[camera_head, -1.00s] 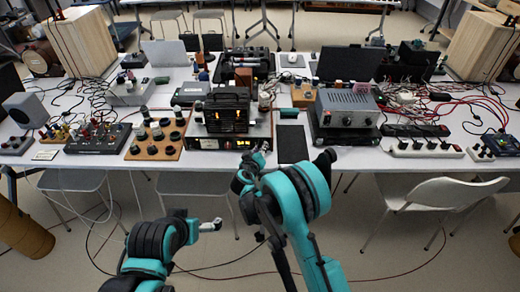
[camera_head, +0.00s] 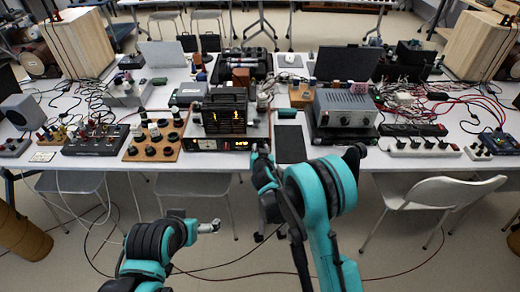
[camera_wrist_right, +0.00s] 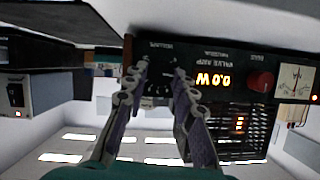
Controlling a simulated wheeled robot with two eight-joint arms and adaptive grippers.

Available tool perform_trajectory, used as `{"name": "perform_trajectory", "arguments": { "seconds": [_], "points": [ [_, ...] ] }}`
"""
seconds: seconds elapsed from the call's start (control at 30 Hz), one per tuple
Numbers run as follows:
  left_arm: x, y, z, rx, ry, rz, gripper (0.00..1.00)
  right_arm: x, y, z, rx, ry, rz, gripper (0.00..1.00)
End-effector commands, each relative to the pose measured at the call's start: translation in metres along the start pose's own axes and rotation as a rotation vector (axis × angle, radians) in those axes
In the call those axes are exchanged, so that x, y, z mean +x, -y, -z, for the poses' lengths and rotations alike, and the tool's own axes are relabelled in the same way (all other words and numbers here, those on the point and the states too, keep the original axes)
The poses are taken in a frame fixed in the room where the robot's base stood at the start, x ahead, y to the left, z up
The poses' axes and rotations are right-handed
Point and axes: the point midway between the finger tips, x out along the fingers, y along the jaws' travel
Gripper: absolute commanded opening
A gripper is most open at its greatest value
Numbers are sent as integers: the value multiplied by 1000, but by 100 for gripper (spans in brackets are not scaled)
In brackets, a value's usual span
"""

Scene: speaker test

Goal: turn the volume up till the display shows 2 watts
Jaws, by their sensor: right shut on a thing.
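The amplifier (camera_head: 205,145) is a black unit at the table's front edge with a lit amber display (camera_head: 240,144). In the right wrist view it appears upside down, and the display (camera_wrist_right: 213,80) reads 0.0 W. My right gripper (camera_wrist_right: 160,78) reaches the front panel with its fingers either side of the dark volume knob, which is mostly hidden between the fingertips; it is shut on it. In the head view the right gripper (camera_head: 262,150) is at the panel's right end. My left gripper (camera_head: 210,227) hangs low in front of the table, away from the amplifier; its finger opening is unclear.
A red knob (camera_wrist_right: 262,81) and a needle meter (camera_wrist_right: 293,80) are on the same panel. A board of dark knobs (camera_head: 135,153) stands left, a grey box (camera_head: 345,108) right. A black pad (camera_head: 290,145) lies beside the amplifier. A white chair (camera_head: 435,195) is front right.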

Motion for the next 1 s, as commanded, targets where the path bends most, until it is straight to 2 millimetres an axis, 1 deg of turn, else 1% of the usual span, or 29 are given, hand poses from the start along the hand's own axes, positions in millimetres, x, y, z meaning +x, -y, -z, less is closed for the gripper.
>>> {"name": "perform_trajectory", "arguments": {
  "seconds": [0.2, 0.57, 0.6, 0.67, 1.0],
  "points": [
    [0, 0, 0, 0, 0, 0, 100, 0, 0, 0, 29, 0, 13, 0],
    [0, 0, 0, 0, 0, 0, 100, 0, 0, 0, 31, 0, 13, 0],
    [0, 0, 0, 0, 0, 0, 100, 0, 0, 0, 31, 0, 13, 32],
    [0, 0, 0, 0, 0, 0, 100, 0, 0, 0, 31, 0, 13, 47],
    [0, 0, 0, 0, 0, 0, 100, -2, 0, 0, 31, 0, 13, 47]
  ]
}}
